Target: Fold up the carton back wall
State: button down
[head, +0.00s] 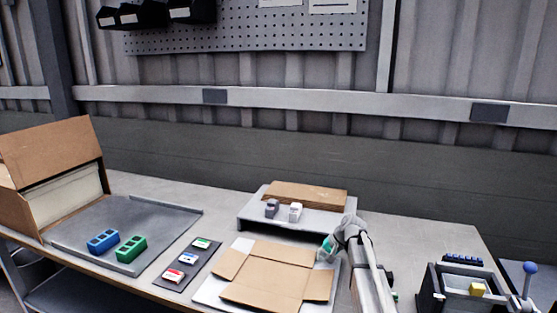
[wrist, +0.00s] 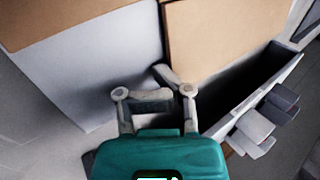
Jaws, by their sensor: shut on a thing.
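The carton (head: 275,280) lies unfolded and mostly flat on a pale board in the head view, its flaps spread. Its back wall (head: 284,253) is the panel on the far side, towards the raised shelf. My gripper (head: 325,248) is at the right end of that back wall. In the wrist view my gripper (wrist: 155,100) has its fingers drawn together at the near corner of a brown panel (wrist: 225,40), which looks like the back wall. The exact contact is hidden by the fingers. Another brown flap (wrist: 60,20) lies to the left.
Behind the carton, a low grey shelf (head: 245,212) holds flat cardboard (head: 305,195) and two small blocks, close to my gripper. A dark card tray (head: 187,266) lies left. A metal tray (head: 75,230) and open box (head: 55,150) are further left. A machine (head: 460,290) stands right.

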jog(key=shift+w+a+r, duration=0.1)
jog(key=shift+a, duration=0.45)
dwell(0.4)
jog(key=shift+r, duration=0.1)
jog(key=shift+s+a+r+p, duration=0.1)
jog(key=shift+s+r+p, duration=0.1)
jog(key=shift+r+p, duration=0.7)
jog(key=shift+s+a+r+p, duration=0.15)
jog(key=shift+s+r+p, duration=0.35)
jog(key=shift+r+p, duration=0.35)
jog(key=shift+s, duration=0.2)
dwell(0.3)
jog(key=shift+s+a+r+p, duration=0.25)
jog(key=shift+s+r+p, duration=0.3)
jog(key=shift+p, duration=0.1)
